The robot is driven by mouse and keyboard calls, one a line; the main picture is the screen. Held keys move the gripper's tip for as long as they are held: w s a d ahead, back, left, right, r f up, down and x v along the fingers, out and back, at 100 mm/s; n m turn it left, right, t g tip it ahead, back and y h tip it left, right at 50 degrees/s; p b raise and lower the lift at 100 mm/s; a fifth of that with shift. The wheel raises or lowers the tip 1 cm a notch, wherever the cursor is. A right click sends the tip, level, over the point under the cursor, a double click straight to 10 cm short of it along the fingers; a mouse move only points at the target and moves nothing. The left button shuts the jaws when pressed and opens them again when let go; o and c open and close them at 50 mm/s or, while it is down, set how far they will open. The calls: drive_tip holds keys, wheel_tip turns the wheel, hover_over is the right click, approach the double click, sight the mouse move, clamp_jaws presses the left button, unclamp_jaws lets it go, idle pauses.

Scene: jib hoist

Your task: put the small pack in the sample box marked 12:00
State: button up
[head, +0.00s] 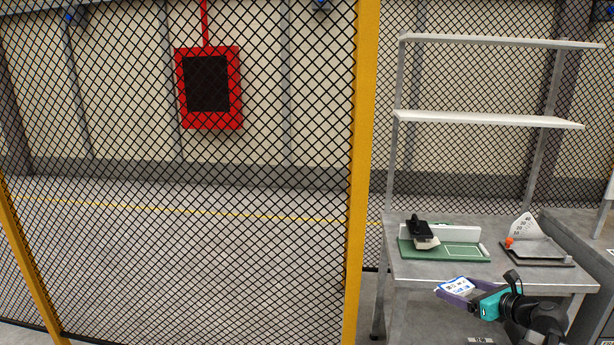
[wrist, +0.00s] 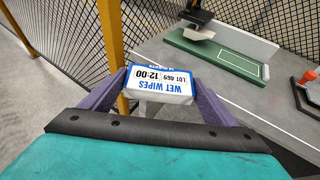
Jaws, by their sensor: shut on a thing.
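The small pack is white and blue, labelled WET WIPES, LOT 469, 12:00 (wrist: 160,80). It also shows in the head view (head: 455,285). My gripper (wrist: 158,92) is shut on it, with a purple finger on each side. In the head view my gripper (head: 457,289) holds the pack in front of the table's front left part. No sample box can be made out for certain. A small pale label (head: 481,340) shows at the bottom edge of the head view, under the table top, too small to read surely.
The grey table (head: 400,272) carries a green board (head: 445,252) with a black device (head: 419,230), and a dark tray (head: 540,252) with an orange knob. Two shelves (head: 490,119) stand above. A yellow post (head: 361,170) and mesh fence close off the left. A red panel (head: 208,87) hangs behind.

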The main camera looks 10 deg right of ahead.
drive_tip(key=w+a+n+g+y+p, duration=0.15)
drive_tip(key=w+a, duration=0.25)
drive_tip(key=a, duration=0.6)
drive_tip(key=w+a+n+y+b, duration=0.1)
drive_tip(key=w+a+n+y, duration=0.3)
drive_tip(key=a, duration=0.6)
drive_tip(key=a+f+n+g+y+p, duration=0.1)
drive_tip(key=a+n+g+y, duration=0.2)
drive_tip(key=a, duration=1.7)
drive_tip(key=shift+a+f+g, duration=0.15)
drive_tip(key=shift+f+g, duration=0.1)
drive_tip(key=shift+g, duration=0.2)
